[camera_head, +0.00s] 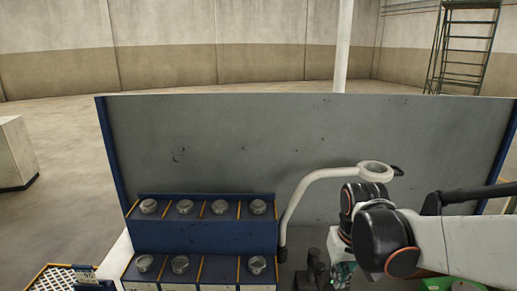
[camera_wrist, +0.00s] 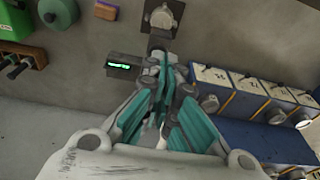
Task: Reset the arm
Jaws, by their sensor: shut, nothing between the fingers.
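My arm enters the head view from the right and bends down behind the dark front edge of its own joint. My gripper (camera_wrist: 165,68) fills the middle of the wrist view, its teal-lined fingers brought together with nothing held. In the head view only a bit of its teal and white (camera_head: 341,274) shows low, left of my arm's black joint; the rest is hidden. In the wrist view the fingers point toward a small dark box with a green display (camera_wrist: 123,66) and a round metal fitting (camera_wrist: 162,17). I cannot tell the gap to them.
A blue two-tier rack (camera_head: 205,236) with several metal knobs stands left of my arm. A white curved pipe with a ring end (camera_head: 318,178) rises beside my arm. A grey panel (camera_head: 230,140) stands behind. A green container (camera_wrist: 56,13) shows upper left in the wrist view.

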